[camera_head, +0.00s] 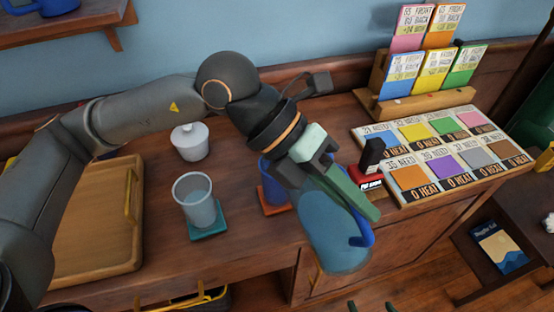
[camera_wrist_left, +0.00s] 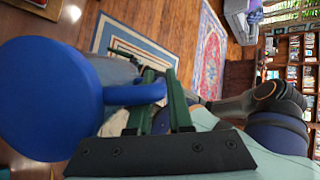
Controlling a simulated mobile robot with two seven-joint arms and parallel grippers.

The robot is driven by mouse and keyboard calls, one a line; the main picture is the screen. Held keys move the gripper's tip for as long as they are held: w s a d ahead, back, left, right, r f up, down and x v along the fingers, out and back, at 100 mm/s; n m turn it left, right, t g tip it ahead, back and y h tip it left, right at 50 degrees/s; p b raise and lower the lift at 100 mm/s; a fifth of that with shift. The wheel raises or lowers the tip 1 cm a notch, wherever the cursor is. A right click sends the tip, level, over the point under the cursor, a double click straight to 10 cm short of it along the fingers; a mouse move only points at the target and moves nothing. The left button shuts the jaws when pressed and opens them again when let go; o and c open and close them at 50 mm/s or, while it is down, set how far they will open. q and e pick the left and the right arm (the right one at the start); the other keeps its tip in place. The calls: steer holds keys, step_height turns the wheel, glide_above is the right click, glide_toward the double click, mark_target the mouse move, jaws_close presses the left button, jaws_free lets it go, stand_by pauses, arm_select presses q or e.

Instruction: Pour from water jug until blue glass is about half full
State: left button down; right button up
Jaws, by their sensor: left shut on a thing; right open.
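The water jug (camera_head: 328,235), pale translucent blue with a darker blue handle (camera_head: 360,238), hangs off the counter's front edge. My left gripper (camera_head: 350,193) is shut on its handle. In the left wrist view, the green fingers (camera_wrist_left: 152,95) close around the handle beside a round blue part of the jug (camera_wrist_left: 45,98). A dark blue glass (camera_head: 267,172) stands on an orange-red coaster (camera_head: 264,197), partly hidden behind my left gripper; its contents are hidden. My right gripper (camera_head: 371,307) barely shows at the bottom edge, its green fingertips apart and empty.
A clear glass (camera_head: 198,197) stands on a teal coaster (camera_head: 207,232). A white lidded pot (camera_head: 190,142) is behind it. A wooden tray (camera_head: 110,262) is at left. A red-and-black stamp (camera_head: 369,170) and a card board (camera_head: 445,150) are at right.

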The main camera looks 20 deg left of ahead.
arm_select(q)
steer(key=shift+w+a+r+g+h, duration=0.15)
steer(key=shift+r+h, duration=0.05)
steer(key=shift+r, duration=0.25)
steer(key=shift+w+a+r+g+h, duration=0.15)
steer(key=shift+r+h, duration=0.05)
steer(key=shift+r, duration=0.2)
steer(key=shift+w+a+r+n+h, duration=0.3)
steer(key=shift+r+h, duration=0.2)
steer(key=shift+r, duration=0.1)
stand_by(0.5)
steer(key=shift+w+a+r+g+h, duration=0.25)
steer(key=shift+a+r+g+h, duration=0.2)
steer(key=shift+r, duration=0.2)
stand_by(2.8)
